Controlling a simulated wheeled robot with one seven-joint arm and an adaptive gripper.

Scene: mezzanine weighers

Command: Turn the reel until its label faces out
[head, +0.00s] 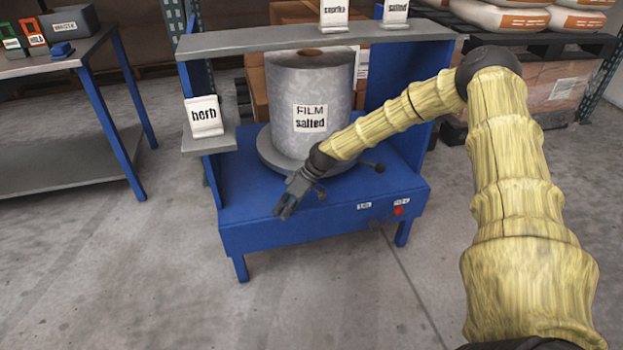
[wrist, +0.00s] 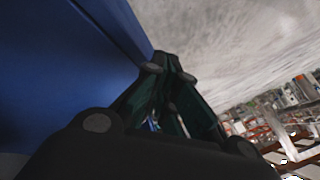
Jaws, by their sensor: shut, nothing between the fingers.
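A large grey film reel (head: 280,100) stands upright on a round grey turntable (head: 266,156) in a blue stand. Its white label (head: 310,118), reading "FILM salted", faces the head camera, slightly right of the reel's middle. A dark knob (head: 379,168) sticks out at the turntable's right side. My gripper (head: 284,212) is in front of and below the turntable, over the front left of the stand's blue deck, pointing down and left. It is shut and empty, apart from the reel. In the wrist view the gripper's fingers (wrist: 165,85) are close together beside a blue surface.
The blue stand (head: 330,225) has a red button (head: 398,211) on its front right. A grey shelf (head: 300,40) spans above the reel, with "paprika" and "salted" cards. A "herb" card (head: 204,116) sits at left. A workbench (head: 60,60) stands left; the front floor is clear.

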